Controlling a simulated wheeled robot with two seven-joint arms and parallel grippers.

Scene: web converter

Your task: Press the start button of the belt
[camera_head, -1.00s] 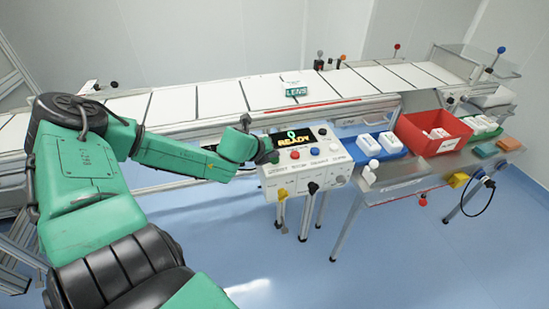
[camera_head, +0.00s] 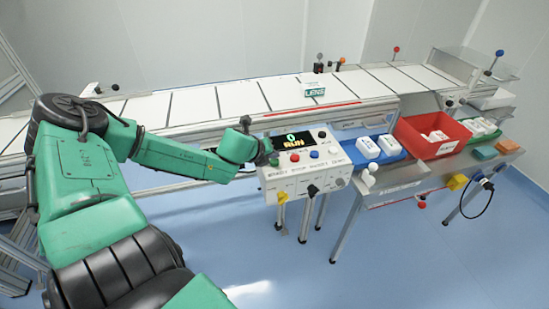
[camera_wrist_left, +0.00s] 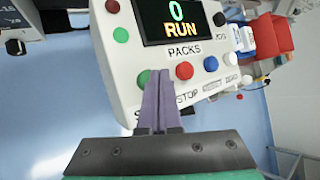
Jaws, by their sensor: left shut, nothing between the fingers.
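The white control box (camera_head: 330,178) stands at the front of the belt (camera_head: 235,98). Its display (camera_head: 292,140) reads "0" and "RUN", also in the left wrist view (camera_wrist_left: 180,20). My left gripper (camera_wrist_left: 158,75) is shut and empty, its fingertips at the green start button (camera_wrist_left: 143,77), which they partly cover. I cannot tell whether they touch it. In the head view my left gripper (camera_head: 267,160) reaches the box's left side. The red stop button (camera_wrist_left: 184,70) and a blue button (camera_wrist_left: 211,64) are to the right. My right gripper is out of view.
A second green button (camera_wrist_left: 120,35) sits beside the display. Yellow and black knobs (camera_head: 313,190) stick out of the box front. The floor ahead is clear.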

